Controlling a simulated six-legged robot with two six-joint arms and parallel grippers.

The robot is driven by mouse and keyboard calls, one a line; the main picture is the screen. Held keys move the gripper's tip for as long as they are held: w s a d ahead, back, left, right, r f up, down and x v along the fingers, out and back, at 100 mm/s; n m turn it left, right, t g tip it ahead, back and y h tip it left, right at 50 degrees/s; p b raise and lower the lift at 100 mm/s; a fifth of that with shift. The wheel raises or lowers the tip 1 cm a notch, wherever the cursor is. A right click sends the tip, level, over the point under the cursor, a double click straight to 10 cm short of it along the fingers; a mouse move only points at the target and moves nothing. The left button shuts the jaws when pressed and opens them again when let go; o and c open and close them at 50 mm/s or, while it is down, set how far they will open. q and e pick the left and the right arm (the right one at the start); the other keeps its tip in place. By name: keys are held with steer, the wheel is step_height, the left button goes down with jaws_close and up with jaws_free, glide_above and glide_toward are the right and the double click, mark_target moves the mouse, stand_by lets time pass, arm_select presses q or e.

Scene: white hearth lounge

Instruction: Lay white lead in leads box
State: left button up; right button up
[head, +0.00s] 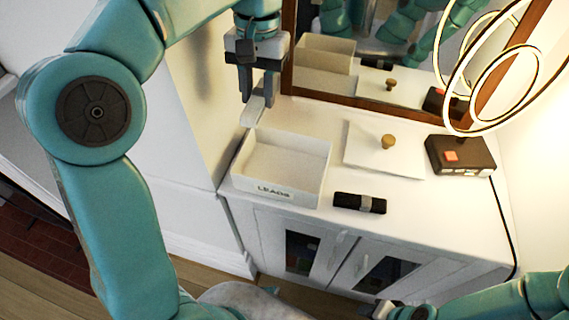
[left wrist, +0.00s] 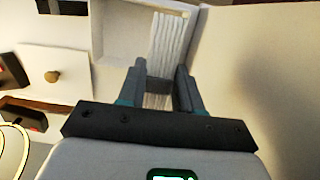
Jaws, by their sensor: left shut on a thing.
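The white lead (head: 253,111), a pale flat bundle, hangs from my left gripper (head: 258,97) in the head view. In the left wrist view the gripper (left wrist: 161,66) is shut on the lead (left wrist: 171,35), whose ribbed strands stretch out past the fingertips. The white open leads box (head: 245,183), labelled LEADS on its front, stands on the cabinet top. The lead is over or near its back left corner; I cannot tell how high. The box also shows in the left wrist view (left wrist: 101,32). My right gripper (head: 383,310) is partly visible at the bottom; its jaws are unclear.
A black bundle with a grey band (head: 360,203) lies right of the box on the white cabinet (head: 410,215). Behind it are a white board with a wooden knob (head: 388,141) and a dark device (head: 460,155). A framed mirror (head: 345,92) and ring lamp (head: 490,88) stand behind.

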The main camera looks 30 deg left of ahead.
arm_select(q)
steer(key=b, duration=0.3)
glide_above(265, 169)
step_height(265, 169, down, 15)
steer(key=shift+w+r, duration=0.15)
steer(key=shift+r, duration=0.05)
step_height(265, 169, down, 5)
steer(key=shift+w+f+b, duration=0.15)
steer(key=shift+b, duration=0.3)
steer(key=shift+f, duration=0.35)
steer(key=o, duration=1)
steer(key=shift+r, duration=0.1)
steer(key=shift+o, duration=0.3)
